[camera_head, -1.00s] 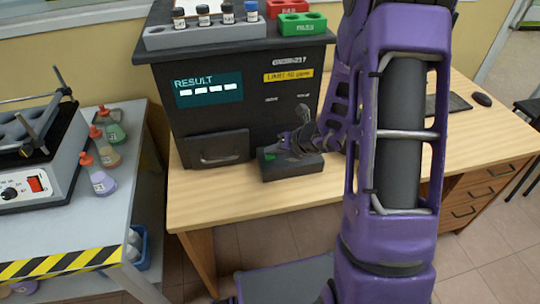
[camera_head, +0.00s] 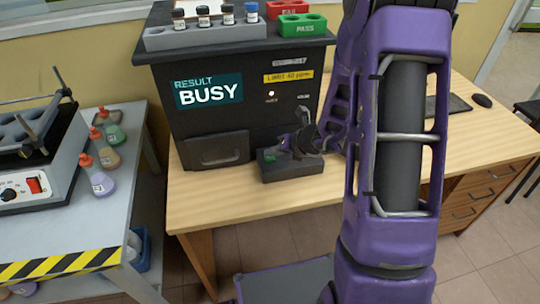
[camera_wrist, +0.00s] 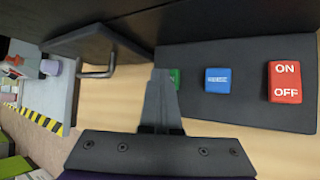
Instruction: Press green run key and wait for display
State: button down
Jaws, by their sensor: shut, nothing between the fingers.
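The black analyser (camera_head: 215,115) stands on the wooden desk, and its display (camera_head: 208,91) reads RESULT BUSY. A small light below the yellow label is lit white. The dark key box (camera_head: 292,172) sits in front of it. In the wrist view the box carries the green key (camera_wrist: 176,80), a blue key (camera_wrist: 217,79) and a red ON/OFF key (camera_wrist: 285,82). My gripper (camera_wrist: 160,78) is shut and empty, its tips at the green key and covering part of it. I cannot tell whether they touch it. The green key also shows in the head view (camera_head: 270,155).
Vials stand in a grey rack (camera_head: 205,38) on the analyser, beside a red FAIL rack (camera_head: 287,9) and a green PASS rack (camera_head: 302,26). A closed drawer front (camera_head: 213,149) is at the lower left of the analyser. A grey bench with flasks stands left. The desk's front is clear.

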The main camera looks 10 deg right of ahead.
aim_at(272, 159)
jog(key=shift+r+p, duration=0.45)
jog(key=shift+r, duration=0.3)
notch_tip(272, 159, up, 5)
jog(key=p, duration=0.4)
dwell(0.6)
